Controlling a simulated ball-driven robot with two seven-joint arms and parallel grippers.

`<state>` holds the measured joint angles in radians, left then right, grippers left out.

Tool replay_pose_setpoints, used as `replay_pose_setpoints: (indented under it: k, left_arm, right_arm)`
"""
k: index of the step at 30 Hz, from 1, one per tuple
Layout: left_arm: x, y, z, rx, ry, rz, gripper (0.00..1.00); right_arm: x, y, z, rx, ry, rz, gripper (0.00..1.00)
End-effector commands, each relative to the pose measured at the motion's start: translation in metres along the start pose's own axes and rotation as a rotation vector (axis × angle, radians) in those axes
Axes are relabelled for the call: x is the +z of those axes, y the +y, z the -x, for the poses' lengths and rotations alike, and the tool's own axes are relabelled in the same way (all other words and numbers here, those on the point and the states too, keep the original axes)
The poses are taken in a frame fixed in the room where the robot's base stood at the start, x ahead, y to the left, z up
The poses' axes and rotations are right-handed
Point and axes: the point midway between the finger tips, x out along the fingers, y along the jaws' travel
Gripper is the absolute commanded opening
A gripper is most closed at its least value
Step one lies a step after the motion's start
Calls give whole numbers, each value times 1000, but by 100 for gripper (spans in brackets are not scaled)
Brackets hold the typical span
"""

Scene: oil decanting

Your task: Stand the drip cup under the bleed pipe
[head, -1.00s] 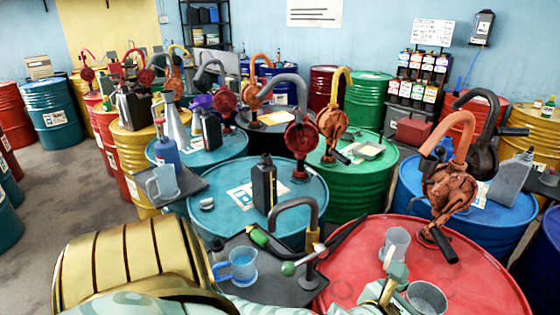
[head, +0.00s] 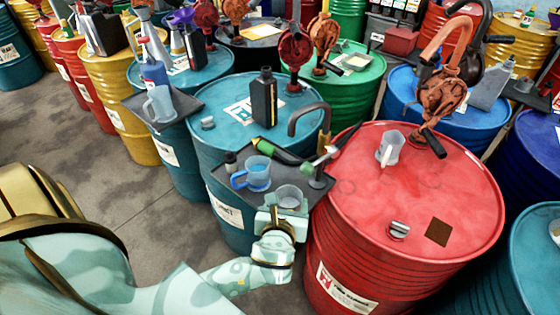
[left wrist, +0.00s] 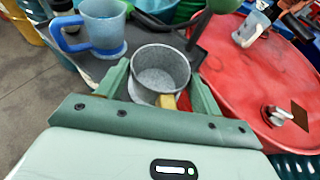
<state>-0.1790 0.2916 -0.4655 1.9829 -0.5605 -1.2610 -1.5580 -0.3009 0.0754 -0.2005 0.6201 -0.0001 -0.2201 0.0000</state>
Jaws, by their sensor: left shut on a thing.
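The drip cup (head: 290,196) is a small round grey metal cup, upright, at the front right of the dark shelf. My left gripper (head: 280,217) is shut on it from the near side. In the left wrist view the cup (left wrist: 160,72) sits between the green fingers, its yellowish handle towards me. I cannot tell whether the cup touches the shelf. My right gripper is out of view.
A blue-handled jug (head: 252,174) stands on the shelf (head: 225,190) left of the cup, close to it. The red drum (head: 360,200) at right carries a clear jug (head: 390,148), a metal cap (head: 398,230) and a brown square (head: 438,232). A black bottle (head: 263,98) stands behind.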

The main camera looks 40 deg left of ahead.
Motion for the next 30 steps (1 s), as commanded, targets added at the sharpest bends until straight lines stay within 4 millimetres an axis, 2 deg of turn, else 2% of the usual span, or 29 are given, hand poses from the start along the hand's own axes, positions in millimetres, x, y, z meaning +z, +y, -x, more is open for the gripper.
replay_pose_setpoints:
  k: [1, 6, 9, 12, 18, 20, 25, 30]
  left_arm:
    - [7, 0, -16, 1, -6, 0, 41]
    - [27, 0, -66, 1, -5, 0, 41]
    - [36, 0, -88, 0, -3, 1, 41]
    - [41, 0, -102, 0, -1, -1, 41]
    - [45, 0, -112, -1, 0, -1, 41]
    - [40, 0, -114, -1, 1, -1, 41]
    - [14, 0, -124, -2, 4, -2, 41]
    - [13, 0, -125, -2, 1, -2, 41]
  right_arm:
    - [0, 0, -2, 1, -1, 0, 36]
    - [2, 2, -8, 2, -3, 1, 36]
    - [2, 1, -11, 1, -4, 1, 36]
    - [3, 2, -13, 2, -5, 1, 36]
    - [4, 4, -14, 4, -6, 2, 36]
    - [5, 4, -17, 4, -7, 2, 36]
    - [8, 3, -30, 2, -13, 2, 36]
    - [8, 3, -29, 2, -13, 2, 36]
